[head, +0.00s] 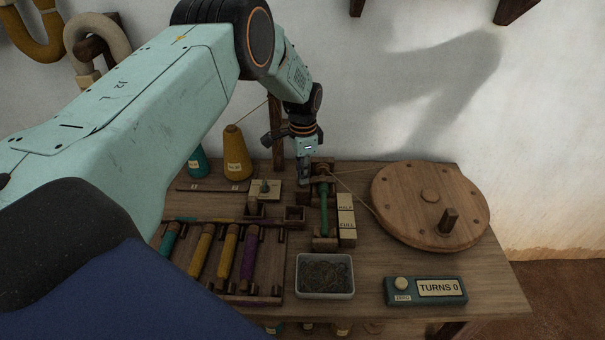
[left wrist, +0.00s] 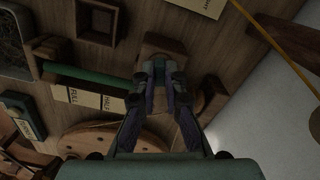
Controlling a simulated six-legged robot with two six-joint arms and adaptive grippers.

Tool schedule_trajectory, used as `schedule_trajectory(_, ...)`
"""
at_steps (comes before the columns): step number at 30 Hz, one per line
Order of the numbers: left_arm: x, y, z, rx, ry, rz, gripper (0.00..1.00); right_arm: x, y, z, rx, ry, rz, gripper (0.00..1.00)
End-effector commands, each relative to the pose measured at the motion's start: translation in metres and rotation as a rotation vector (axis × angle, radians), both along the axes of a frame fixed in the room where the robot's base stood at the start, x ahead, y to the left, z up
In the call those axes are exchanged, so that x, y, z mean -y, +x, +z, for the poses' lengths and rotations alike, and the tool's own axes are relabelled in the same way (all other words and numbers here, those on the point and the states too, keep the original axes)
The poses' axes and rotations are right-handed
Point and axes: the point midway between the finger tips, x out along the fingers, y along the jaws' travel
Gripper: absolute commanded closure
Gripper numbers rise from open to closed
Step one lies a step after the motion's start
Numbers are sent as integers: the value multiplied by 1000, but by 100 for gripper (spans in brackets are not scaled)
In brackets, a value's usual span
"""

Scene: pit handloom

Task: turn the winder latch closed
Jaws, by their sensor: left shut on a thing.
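My left gripper (head: 304,178) reaches down at the back of the table, beside the wooden winder head (head: 322,170). In the left wrist view my left gripper (left wrist: 160,74) is nearly closed over a wooden block (left wrist: 160,46) of the winder. It is shut on a small part there, which looks like the winder latch; the fingers hide most of it and its angle cannot be told. A green bobbin (head: 324,208) lies in the winder in front of the gripper and also shows in the left wrist view (left wrist: 92,77). My right gripper is not in view.
A large wooden wheel (head: 405,195) with a crank knob stands right, its cord running to the winder. A HALF/FULL gauge (head: 346,212) is beside the bobbin. In front are a tray (head: 325,293) and a TURNS 0 counter (head: 425,290). A yellow cone (head: 236,155) stands left.

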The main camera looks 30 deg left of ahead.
Motion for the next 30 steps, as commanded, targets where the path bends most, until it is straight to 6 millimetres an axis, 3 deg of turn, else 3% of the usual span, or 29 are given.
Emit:
schedule_trajectory(12,2,3,1,9,0,-261,100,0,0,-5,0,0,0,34)
schedule_trajectory(30,2,2,1,7,-1,-337,100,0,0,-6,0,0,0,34)
